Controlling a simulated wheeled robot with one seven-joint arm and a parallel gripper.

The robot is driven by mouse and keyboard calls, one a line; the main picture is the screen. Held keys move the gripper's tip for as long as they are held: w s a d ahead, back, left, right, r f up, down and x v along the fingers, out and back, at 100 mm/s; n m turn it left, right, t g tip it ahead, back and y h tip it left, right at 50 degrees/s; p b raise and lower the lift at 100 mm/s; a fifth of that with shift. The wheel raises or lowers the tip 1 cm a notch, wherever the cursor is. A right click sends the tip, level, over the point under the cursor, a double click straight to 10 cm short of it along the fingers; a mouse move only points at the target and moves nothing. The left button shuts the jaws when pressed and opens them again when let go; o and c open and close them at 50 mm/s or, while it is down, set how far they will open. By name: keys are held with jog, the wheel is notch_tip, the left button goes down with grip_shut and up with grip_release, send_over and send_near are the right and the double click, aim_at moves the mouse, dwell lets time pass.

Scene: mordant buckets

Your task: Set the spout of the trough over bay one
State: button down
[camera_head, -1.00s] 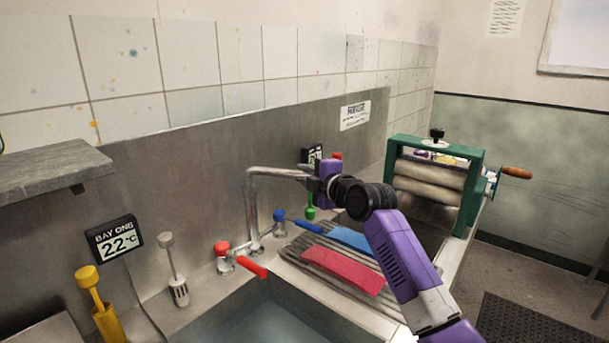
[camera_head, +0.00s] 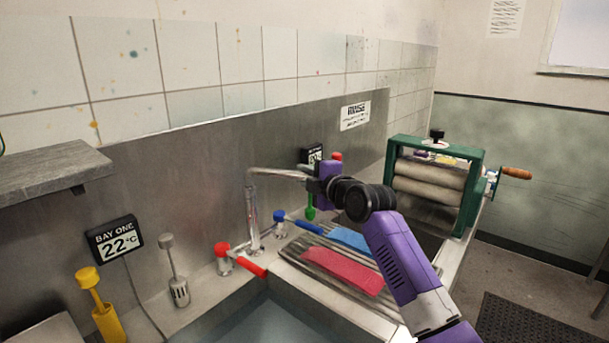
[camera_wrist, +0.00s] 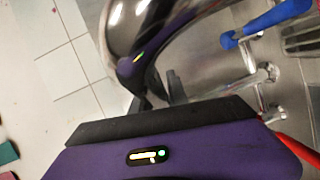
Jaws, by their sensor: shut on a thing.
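The metal spout (camera_head: 280,173) rises from its post behind the sinks and reaches right to my gripper (camera_head: 316,185) in the head view. My gripper is shut on the spout's outer end, which its jaws partly hide. In the wrist view a large shiny curved pipe (camera_wrist: 165,25) fills the top, close to the dark jaws. Bay one is the near basin (camera_head: 268,325) with water, at bottom centre, beside the "BAY ONE 22°C" display (camera_head: 115,238). The spout's end is to the right of this basin, above the far side of the ridged drainer (camera_head: 315,262).
Red (camera_head: 248,266) and blue (camera_head: 300,224) tap levers flank the post. Pink (camera_head: 343,271) and blue (camera_head: 351,239) cloths lie on the drainer. A green-framed wringer (camera_head: 435,180) stands beyond. A yellow plunger-like tool (camera_head: 103,310) and a grey one (camera_head: 175,275) stand at left.

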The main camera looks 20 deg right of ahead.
jog(key=shift+s+a+r+m+h+p, duration=0.1)
jog(key=shift+s+a+m+h+p, duration=0.15)
jog(key=shift+s+h+p, duration=0.35)
jog(key=shift+s+a+m+h+p, duration=0.15)
jog(key=shift+m+h+p, duration=0.2)
jog(key=shift+p, duration=0.5)
jog(key=shift+s+a+m+t+h+p, duration=0.3)
jog(key=shift+s+a+m+h+p, duration=0.3)
jog(key=shift+p, duration=0.25)
jog(key=m+g+h+b, duration=0.3)
jog(key=m+h+b, duration=0.4)
jog(key=h, duration=0.4)
send_near(300, 179)
jog(key=w+a+f+p, duration=0.1)
jog(key=w+a+f, duration=0.1)
jog(key=shift+s+a+r+m+g+h+b, duration=0.1)
jog(key=shift+s+a+m+g+h+b, duration=0.1)
jog(key=shift+a+m+g+h+b, duration=0.45)
jog(key=shift+s+a+r+m+g+h+b, duration=0.1)
jog(key=shift+s+a+m+g+h+b, duration=0.1)
jog(key=shift+a+m+g+h+b, duration=0.45)
jog(key=shift+a+t, duration=0.15)
jog(key=shift+t, duration=0.15)
jog(key=c, duration=1.3)
grip_release()
